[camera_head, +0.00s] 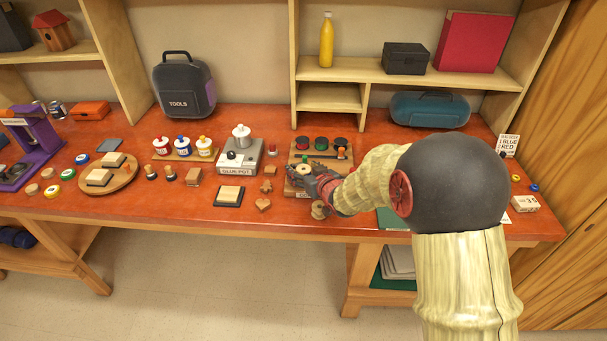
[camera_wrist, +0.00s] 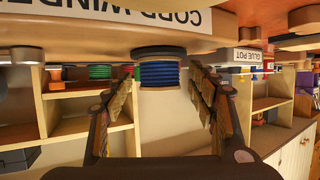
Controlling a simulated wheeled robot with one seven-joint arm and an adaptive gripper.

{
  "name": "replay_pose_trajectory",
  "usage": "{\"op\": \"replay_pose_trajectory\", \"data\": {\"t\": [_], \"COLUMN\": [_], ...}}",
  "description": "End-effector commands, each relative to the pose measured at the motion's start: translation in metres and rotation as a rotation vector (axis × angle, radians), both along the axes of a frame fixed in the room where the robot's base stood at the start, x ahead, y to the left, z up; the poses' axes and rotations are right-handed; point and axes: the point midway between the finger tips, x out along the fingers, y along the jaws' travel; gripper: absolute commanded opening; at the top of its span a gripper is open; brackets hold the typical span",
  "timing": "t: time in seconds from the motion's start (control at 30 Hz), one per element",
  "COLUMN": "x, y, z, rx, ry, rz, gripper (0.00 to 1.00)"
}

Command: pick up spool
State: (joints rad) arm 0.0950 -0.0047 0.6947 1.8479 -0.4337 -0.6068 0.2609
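A blue-wound spool (camera_wrist: 160,74) hangs upside down in the wrist view, standing on the board marked as a cord winder. My gripper (camera_wrist: 165,86) is open, one finger on each side of it, with visible gaps between the fingers and the spool. In the head view my gripper (camera_head: 316,181) is low over the front of the wooden cord board (camera_head: 297,156). A pale round spool top (camera_head: 303,169) shows at its fingertips; its winding is hidden there. Another wooden spool (camera_head: 320,210) stands near the table's front edge, below my gripper.
Red (camera_head: 302,143) and green (camera_head: 321,143) spools stand at the back of the board. A shelf unit (camera_head: 330,97) rises behind.

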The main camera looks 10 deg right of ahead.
Motion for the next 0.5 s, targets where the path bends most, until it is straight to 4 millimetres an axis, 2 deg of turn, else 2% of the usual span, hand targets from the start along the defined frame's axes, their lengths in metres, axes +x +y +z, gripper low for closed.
{"op": "replay_pose_trajectory", "data": {"t": [0.5], "x": [-0.0003], "y": [-0.0002], "z": [0.0], "rx": [0.0], "ry": [0.0], "rz": [0.0], "gripper": [0.28]}}
